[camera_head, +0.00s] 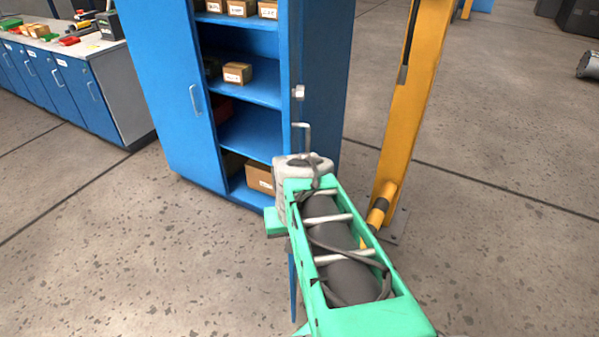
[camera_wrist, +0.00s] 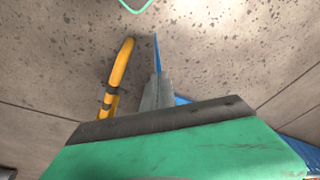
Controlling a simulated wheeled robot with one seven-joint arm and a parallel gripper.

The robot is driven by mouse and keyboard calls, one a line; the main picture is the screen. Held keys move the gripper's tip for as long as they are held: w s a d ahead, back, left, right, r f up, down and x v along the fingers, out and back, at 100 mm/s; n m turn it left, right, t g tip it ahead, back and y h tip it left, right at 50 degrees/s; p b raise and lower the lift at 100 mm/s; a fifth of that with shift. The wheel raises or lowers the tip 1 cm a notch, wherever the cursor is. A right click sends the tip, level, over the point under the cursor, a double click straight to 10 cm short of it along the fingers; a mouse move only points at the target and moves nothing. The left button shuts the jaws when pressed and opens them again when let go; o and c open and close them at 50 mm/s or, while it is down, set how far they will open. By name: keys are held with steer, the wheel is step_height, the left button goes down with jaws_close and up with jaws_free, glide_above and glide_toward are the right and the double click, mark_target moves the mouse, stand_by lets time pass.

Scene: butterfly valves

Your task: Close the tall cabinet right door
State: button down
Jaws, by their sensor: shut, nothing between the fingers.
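The tall blue cabinet (camera_head: 165,85) stands upright in the head view, with its left door shut and its shelves exposed on the right. Its right door (camera_head: 290,65) stands open, seen nearly edge-on and reaching towards me; a handle (camera_head: 308,128) sticks out from its right face. My green arm covers part of the door's lower half. My gripper (camera_wrist: 157,80) shows in the wrist view as a grey shape, shut and empty, close to a thin blue door edge (camera_wrist: 157,50). I cannot tell whether they touch. The fingers are hidden in the head view.
A yellow post (camera_head: 410,100) stands right of the cabinet, with a yellow pipe (camera_head: 382,200) at its foot. Boxes (camera_head: 237,73) sit on the shelves. A low blue bench cabinet (camera_head: 70,85) stands at the left. The floor in front of the cabinet is clear.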

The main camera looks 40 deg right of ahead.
steer(key=s+d+r+m+t, duration=0.1)
steer(key=s+d+m, duration=0.1)
steer(key=d, duration=0.5)
steer(key=s+d+r+m, duration=0.2)
steer(key=d, duration=0.5)
steer(key=w+a+r+n+t+y, duration=0.1)
steer(key=w+r+n+t+y, duration=0.2)
steer(key=w+r, duration=0.65)
steer(key=w+f+t, duration=0.1)
steer(key=w+f, duration=0.3)
steer(key=f, duration=0.2)
steer(key=shift+w+a+f+h, duration=0.25)
steer(key=shift+a+f+h, duration=0.05)
steer(key=shift+a+h, duration=0.15)
steer(key=shift+w, duration=0.1)
